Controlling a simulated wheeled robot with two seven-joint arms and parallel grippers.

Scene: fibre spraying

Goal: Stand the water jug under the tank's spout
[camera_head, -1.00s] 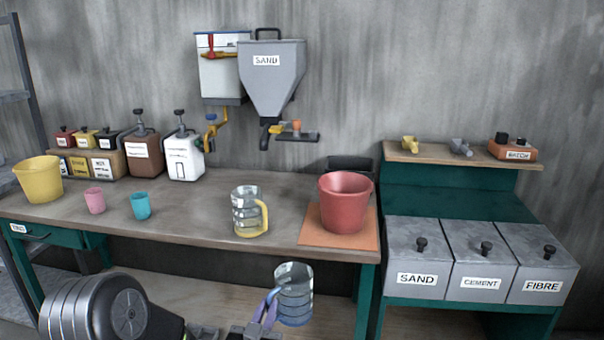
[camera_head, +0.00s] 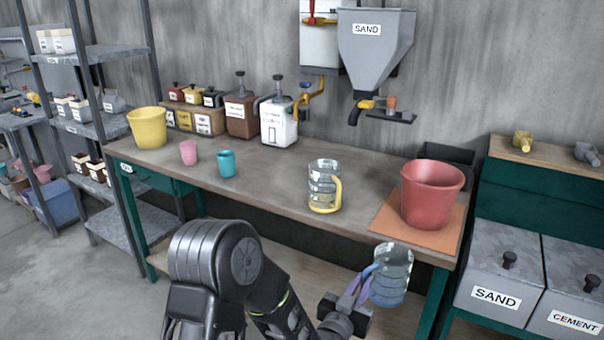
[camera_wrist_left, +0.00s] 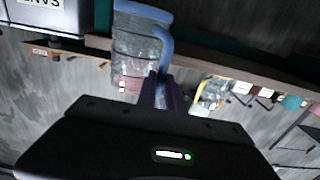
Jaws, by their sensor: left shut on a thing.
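A clear jug with blue trim (camera_head: 391,278) is in my left gripper (camera_head: 368,283), in front of the table's front edge and roughly upright. The left fingers are shut on its handle; in the left wrist view the jug (camera_wrist_left: 137,45) and its blue handle (camera_wrist_left: 163,48) show beyond the fingers (camera_wrist_left: 163,88). The white tank (camera_head: 319,45) hangs on the wall. Its yellow spout (camera_head: 315,90) is over the back of the table, behind the white jerrycan's right side. My right gripper is not in view.
A clear jug with yellow trim (camera_head: 323,187) stands on the table (camera_head: 265,185). A red bucket (camera_head: 431,195) sits on an orange mat (camera_head: 385,222) at right. The grey sand hopper (camera_head: 375,45) hangs beside the tank. A white jerrycan (camera_head: 277,124) stands at the back. Table below the spout looks clear.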

